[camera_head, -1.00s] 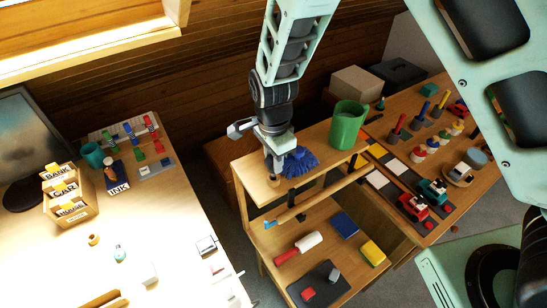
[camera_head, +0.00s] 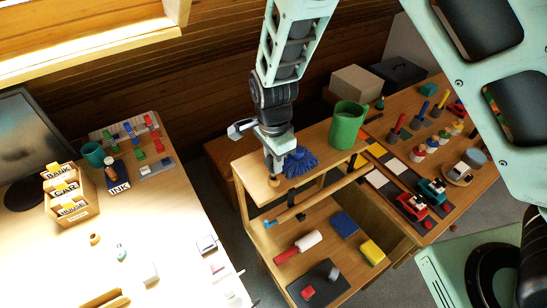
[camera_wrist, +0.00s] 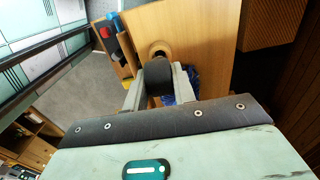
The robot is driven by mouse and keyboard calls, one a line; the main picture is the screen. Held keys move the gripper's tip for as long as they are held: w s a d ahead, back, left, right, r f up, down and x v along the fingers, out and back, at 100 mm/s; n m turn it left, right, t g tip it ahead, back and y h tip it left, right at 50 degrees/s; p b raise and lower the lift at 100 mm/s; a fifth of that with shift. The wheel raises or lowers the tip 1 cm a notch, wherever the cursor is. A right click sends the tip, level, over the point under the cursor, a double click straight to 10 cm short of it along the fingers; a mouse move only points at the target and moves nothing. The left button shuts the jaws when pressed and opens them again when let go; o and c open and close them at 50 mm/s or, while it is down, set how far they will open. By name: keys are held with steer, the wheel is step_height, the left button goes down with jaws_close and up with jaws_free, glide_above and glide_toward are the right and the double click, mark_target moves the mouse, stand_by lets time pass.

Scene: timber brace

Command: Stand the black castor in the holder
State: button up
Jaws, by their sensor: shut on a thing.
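My gripper (camera_head: 274,166) is low over the left end of the wooden shelf top (camera_head: 325,140). In the wrist view my gripper (camera_wrist: 158,90) is shut on a dark rounded piece, the black castor (camera_wrist: 157,74). A round wooden piece with a dark opening, apparently the holder (camera_wrist: 160,47), shows just beyond the castor. It also shows below the fingers in the head view (camera_head: 274,182). The castor's lower end is hidden, so I cannot tell whether it is inside the holder or above it.
A blue brush-like thing (camera_head: 300,161) lies close to the right of my gripper. A green mug (camera_head: 347,125) stands farther right on the same top. A lower shelf holds a red-and-white roller (camera_head: 298,247) and blocks. A bright desk (camera_head: 150,230) is at left.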

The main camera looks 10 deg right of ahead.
steer(key=shift+f+b, duration=0.5)
steer(key=shift+f, duration=0.95)
stand_by(1.2)
steer(key=o, duration=1.1)
steer(key=shift+c, duration=0.2)
steer(key=shift+r, duration=0.15)
step_height(320, 180, up, 17)
steer(key=b, duration=0.4)
steer(key=shift+r, duration=0.15)
